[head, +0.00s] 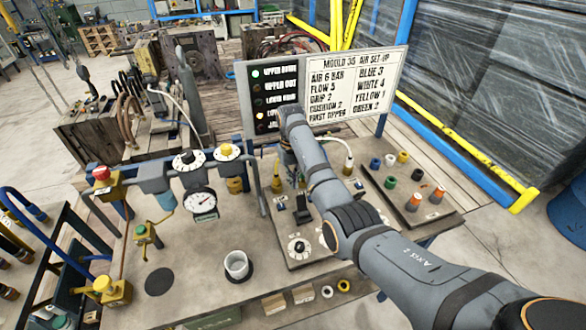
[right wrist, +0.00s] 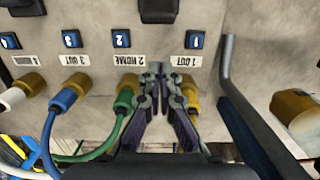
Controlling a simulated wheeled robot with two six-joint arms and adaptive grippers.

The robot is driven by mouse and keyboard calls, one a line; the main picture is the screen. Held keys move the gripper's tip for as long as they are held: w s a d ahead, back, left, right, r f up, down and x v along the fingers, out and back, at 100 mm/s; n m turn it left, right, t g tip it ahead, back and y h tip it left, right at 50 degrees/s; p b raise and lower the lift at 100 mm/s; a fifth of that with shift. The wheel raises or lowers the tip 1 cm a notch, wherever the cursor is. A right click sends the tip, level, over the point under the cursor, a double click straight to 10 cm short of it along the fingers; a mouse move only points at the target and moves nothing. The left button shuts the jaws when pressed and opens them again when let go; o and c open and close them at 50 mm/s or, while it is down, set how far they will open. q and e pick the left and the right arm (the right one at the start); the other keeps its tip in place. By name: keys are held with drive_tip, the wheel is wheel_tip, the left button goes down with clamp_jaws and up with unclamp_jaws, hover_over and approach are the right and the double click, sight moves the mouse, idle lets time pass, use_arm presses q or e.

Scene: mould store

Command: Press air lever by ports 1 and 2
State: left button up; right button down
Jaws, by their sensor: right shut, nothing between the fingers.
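In the right wrist view, a black lever (right wrist: 158,10) sits at the top edge, between the blue number tags 1 (right wrist: 194,40) and 2 (right wrist: 119,40). It also shows in the head view (head: 302,212) on the grey panel. Below the tags are the labels "1 OUT" (right wrist: 186,61) and "2 HOME" (right wrist: 129,60), with a yellow fitting (right wrist: 190,95) and a green hose (right wrist: 122,105) by them. My right gripper (right wrist: 160,69) is shut and empty in front of these ports, apart from the lever. My left gripper is not in view.
A second black lever (right wrist: 24,6) and the blue hose (right wrist: 60,105) lie to the left in the wrist view. A bent grey bar (right wrist: 226,80) stands close on the right. On the bench are a gauge (head: 201,204), a white cup (head: 237,264) and a tray with coloured caps (head: 412,203).

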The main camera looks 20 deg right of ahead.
sight(302, 206)
drive_tip(key=s+p, duration=0.2)
drive_tip(key=s, duration=0.1)
drive_tip(key=shift+s+r+p, duration=0.1)
drive_tip(key=shift+r+p, duration=0.1)
drive_tip(key=shift+p, duration=0.1)
drive_tip(key=shift+s, duration=0.35)
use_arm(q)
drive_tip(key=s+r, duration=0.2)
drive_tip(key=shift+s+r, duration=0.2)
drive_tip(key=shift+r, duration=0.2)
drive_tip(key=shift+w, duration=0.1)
use_arm(e)
drive_tip(key=shift+w, duration=0.1)
